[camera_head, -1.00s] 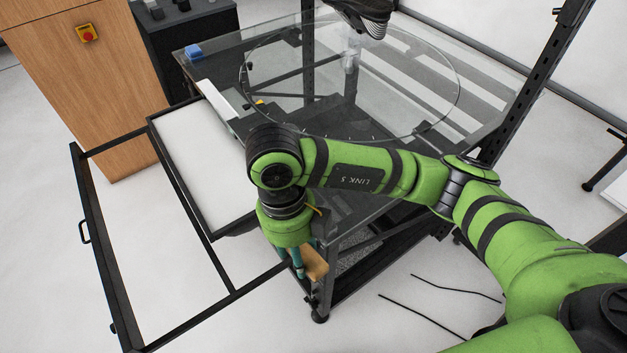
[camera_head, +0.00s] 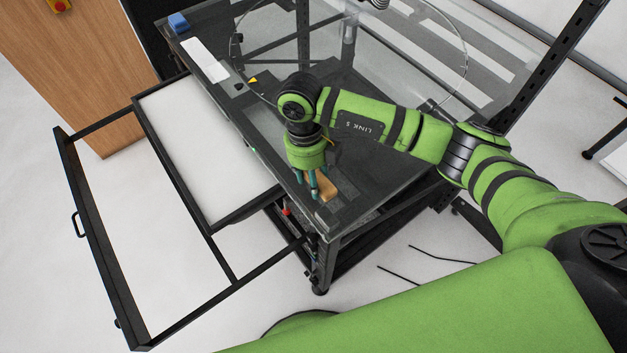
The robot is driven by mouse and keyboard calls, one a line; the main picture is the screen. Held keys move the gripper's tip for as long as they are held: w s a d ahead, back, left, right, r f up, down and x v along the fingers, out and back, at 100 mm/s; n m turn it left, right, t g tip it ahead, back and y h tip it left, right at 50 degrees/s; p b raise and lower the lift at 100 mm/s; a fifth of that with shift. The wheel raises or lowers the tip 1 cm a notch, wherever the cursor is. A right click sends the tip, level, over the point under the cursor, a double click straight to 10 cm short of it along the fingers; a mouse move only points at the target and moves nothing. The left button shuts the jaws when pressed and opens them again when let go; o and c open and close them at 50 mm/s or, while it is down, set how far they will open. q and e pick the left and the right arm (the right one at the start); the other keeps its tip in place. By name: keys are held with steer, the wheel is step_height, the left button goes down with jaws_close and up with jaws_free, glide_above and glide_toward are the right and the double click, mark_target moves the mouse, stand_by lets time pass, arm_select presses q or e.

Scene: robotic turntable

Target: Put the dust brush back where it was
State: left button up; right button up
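My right arm reaches in from the right, and its gripper (camera_head: 313,187) points down over the near corner of the dark table. Its teal fingers are shut on the dust brush, whose wooden, tan body (camera_head: 326,188) shows to the right of the fingers. The brush is over the tabletop near its front edge; I cannot tell whether it touches the surface. The bristles cannot be made out. My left gripper is not in view.
A glass turntable disc (camera_head: 415,92) lies behind my arm. A blue item (camera_head: 178,23) and a white strip (camera_head: 204,60) lie on the table's far left. A white-bottomed drawer (camera_head: 205,150) and a black open frame (camera_head: 98,240) stick out to the left. A wooden cabinet (camera_head: 95,75) stands beyond.

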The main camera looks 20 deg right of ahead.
steer(key=shift+w+d+f+p, duration=0.1)
steer(key=shift+f+p, duration=0.25)
steer(key=shift+f, duration=0.25)
step_height(320, 180, down, 2)
steer(key=shift+f+p, duration=0.2)
steer(key=shift+p, duration=0.25)
steer(key=shift+f, duration=0.55)
steer(key=o, duration=1)
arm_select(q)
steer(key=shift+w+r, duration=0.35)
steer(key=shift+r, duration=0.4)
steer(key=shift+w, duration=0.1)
